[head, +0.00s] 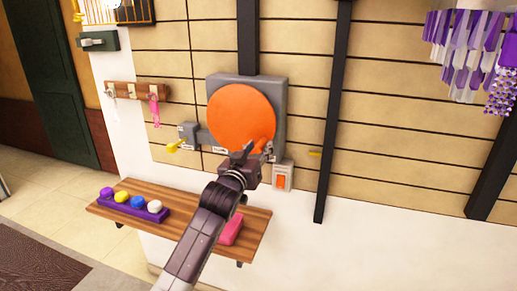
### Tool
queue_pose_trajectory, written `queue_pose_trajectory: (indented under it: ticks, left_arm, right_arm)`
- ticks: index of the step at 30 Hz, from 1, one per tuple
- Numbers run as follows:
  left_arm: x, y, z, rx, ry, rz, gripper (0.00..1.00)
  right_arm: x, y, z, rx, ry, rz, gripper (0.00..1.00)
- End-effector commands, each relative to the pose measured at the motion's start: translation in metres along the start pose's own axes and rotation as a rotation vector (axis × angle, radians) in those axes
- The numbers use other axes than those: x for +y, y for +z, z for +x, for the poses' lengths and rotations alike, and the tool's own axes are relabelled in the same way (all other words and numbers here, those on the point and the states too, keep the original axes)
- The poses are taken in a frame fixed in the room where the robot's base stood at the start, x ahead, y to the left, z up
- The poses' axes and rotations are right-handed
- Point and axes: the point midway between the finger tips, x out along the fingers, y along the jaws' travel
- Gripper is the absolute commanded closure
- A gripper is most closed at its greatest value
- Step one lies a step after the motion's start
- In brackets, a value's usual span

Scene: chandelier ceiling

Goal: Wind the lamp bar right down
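A large orange disc (238,115), like a winding wheel, is mounted on a grey box (215,84) on the wall. A short orange handle (261,143) sticks out at its lower right. My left gripper (257,153) is at this handle, with its fingers spread apart on either side of it. I cannot tell if they touch it. My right gripper is not in view. A lamp with purple and white hanging pieces (470,50) is at the upper right; its bar is not clearly seen.
A yellow-tipped lever (176,146) is left of the disc, and a small switch box (282,176) is below right. A wooden shelf (180,207) below holds a purple tray of coloured knobs (133,204) and a pink block (231,229). Pegs (137,90) are at left.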

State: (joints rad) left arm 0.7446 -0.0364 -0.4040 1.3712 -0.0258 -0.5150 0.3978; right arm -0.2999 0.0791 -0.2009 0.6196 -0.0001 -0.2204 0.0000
Motion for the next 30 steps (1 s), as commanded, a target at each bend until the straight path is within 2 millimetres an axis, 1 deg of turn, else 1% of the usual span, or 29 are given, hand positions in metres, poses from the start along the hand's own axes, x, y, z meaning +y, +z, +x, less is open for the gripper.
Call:
queue_pose_trajectory:
  ticks: [1, 6, 9, 22, 26, 30]
  left_arm:
    - [0.000, 0.000, 0.000, 0.000, 0.000, 0.000, 0.72]
    - [0.000, 0.000, 0.000, 0.000, 0.000, 0.000, 0.91]
    - [0.000, 0.000, 0.000, 0.000, 0.000, 0.000, 1.00]
    - [0.001, -0.002, 0.000, -0.001, 0.000, -0.016, 1.00]
    - [0.002, -0.007, 0.000, 0.000, 0.000, -0.059, 1.00]
    - [0.004, -0.015, 0.000, 0.000, 0.000, -0.139, 1.00]
  right_arm:
    - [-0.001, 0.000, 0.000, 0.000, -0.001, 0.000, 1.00]
    - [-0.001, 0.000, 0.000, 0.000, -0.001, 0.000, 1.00]
    - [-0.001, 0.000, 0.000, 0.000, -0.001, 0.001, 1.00]
    - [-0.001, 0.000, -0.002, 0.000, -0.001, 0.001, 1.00]
    - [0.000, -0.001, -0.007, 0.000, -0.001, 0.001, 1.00]
    - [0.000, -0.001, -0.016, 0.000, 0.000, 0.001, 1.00]
